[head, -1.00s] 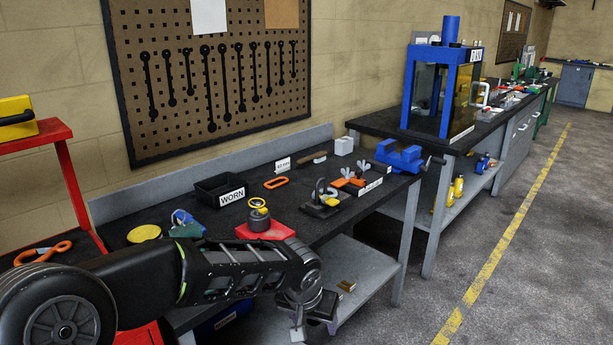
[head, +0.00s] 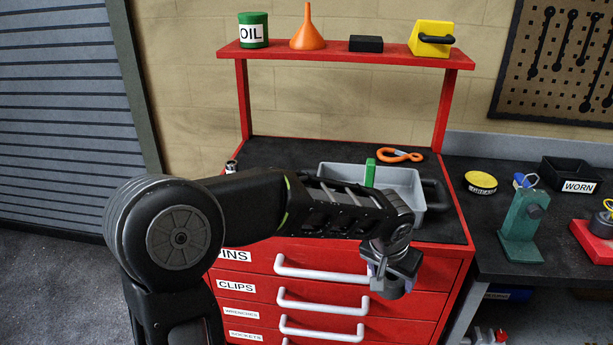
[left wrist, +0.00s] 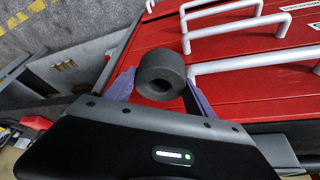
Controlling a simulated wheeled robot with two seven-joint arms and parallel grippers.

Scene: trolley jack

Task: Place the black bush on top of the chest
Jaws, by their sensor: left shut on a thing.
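The red tool chest has a black top (head: 290,152) and drawers with white handles. Its drawer fronts (left wrist: 230,62) also show in the left wrist view. My left gripper (head: 388,272) is in front of the chest's upper drawers, below the level of its top. In the left wrist view the gripper (left wrist: 158,92) is shut on the black bush (left wrist: 160,72), a thick dark ring with a round hole, held between the two fingers. My right gripper is not in view.
The workbench at right holds a green stand (head: 522,228) and a WORN bin (head: 570,178). The chest top's back left looks clear.

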